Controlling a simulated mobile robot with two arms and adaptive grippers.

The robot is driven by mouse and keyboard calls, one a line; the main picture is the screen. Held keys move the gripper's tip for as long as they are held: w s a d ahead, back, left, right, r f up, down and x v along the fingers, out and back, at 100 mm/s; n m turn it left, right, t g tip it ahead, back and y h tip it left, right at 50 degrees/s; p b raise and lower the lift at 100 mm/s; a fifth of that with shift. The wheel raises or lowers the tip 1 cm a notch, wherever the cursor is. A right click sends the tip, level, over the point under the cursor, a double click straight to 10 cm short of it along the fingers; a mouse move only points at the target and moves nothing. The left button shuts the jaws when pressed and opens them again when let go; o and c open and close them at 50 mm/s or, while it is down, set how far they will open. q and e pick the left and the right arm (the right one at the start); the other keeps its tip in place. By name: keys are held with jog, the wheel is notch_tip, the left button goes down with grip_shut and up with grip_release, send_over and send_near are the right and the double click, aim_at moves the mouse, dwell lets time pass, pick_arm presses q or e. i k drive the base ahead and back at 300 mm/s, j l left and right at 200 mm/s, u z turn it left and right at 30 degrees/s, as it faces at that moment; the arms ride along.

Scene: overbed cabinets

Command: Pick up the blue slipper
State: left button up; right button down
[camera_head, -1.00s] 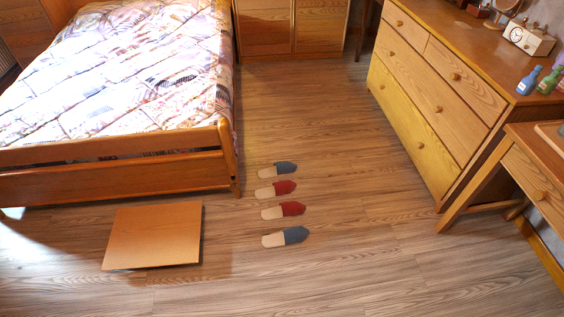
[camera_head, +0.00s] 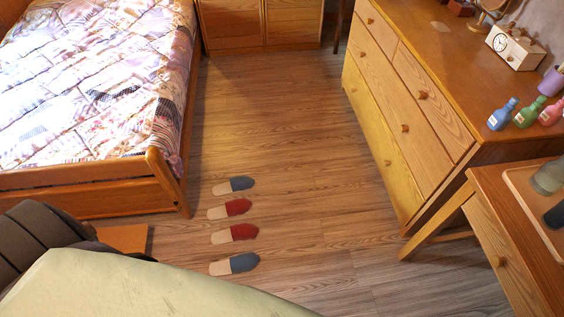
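Two blue slippers lie flat on the wood floor in the head view. One blue slipper (camera_head: 234,185) is the farthest of the row, near the bed's foot corner. The other blue slipper (camera_head: 234,264) is the nearest of the row. Both have blue toes pointing right and beige heels. Between them lie two red slippers, the farther red slipper (camera_head: 229,209) and the nearer red slipper (camera_head: 234,233). All of them are apart from each other. Neither of my grippers shows in the view.
The bed (camera_head: 90,190) stands at left. A dark grey ribbed object and a pale green surface fill the lower left, partly hiding a wooden board (camera_head: 124,238). A dresser (camera_head: 430,100) and desk (camera_head: 515,230) stand at right. The floor (camera_head: 310,200) between is clear.

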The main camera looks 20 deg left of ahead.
aim_at(241, 183)
jog(key=i+l, duration=0.15)
jog(key=i, duration=0.35)
jog(key=i+l, duration=0.1)
jog(key=i, duration=0.4)
jog(key=i+u, duration=0.3)
jog(key=u, duration=0.2)
jog(key=i+u, duration=0.3)
jog(key=u, duration=0.15)
jog(key=i+l+u, duration=0.2)
jog(key=u, duration=0.3)
jog(key=i+l+u, duration=0.3)
jog(key=u, duration=0.2)
